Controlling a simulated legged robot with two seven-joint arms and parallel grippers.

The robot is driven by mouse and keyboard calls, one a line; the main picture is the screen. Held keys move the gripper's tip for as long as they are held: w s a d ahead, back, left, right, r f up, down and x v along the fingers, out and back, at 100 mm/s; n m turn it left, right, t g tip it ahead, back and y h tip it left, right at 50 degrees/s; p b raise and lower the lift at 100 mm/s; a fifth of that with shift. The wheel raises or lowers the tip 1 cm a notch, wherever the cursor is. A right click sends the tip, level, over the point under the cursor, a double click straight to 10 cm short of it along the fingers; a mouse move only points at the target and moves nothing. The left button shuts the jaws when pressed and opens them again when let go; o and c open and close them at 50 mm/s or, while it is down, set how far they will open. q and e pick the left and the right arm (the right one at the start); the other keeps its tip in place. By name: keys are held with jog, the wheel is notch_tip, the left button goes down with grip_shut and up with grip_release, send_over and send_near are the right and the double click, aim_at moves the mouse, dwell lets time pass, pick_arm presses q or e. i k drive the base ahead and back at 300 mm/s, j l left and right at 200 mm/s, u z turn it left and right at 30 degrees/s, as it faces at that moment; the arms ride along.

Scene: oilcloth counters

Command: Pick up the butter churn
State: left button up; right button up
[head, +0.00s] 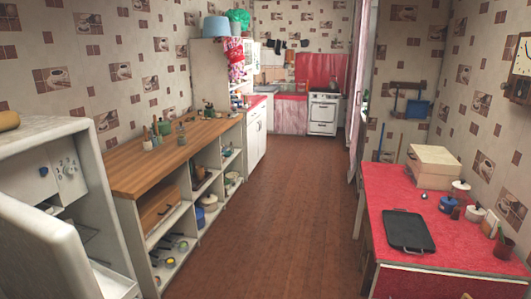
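I cannot make out a butter churn for certain. Several small upright items stand on the wooden countertop (150,172) at left, among them a pale pot with a stick-like top (147,143) and a green item (165,127). They are too small to tell whether one is a churn. Neither of my grippers shows in the head view.
A red-topped table (390,190) at right holds a black tray (408,232), a cream box (433,167) and lidded pots (460,190). An open white fridge (45,145) stands at near left. A clear brown floor (285,200) runs to the white stove (323,113).

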aim_at(180, 131)
jog(key=i+l, duration=0.15)
jog(key=i, duration=0.35)
jog(key=i+l+u, duration=0.15)
jog(key=i, duration=0.3)
jog(key=i+l, duration=0.25)
jog(key=i, duration=0.25)
jog(key=i+l+u, duration=0.15)
jog(key=i, duration=0.35)
jog(key=i+j, duration=0.15)
jog(key=i, duration=1.1)
jog(key=i+j, duration=0.1)
jog(key=i, duration=1.2)
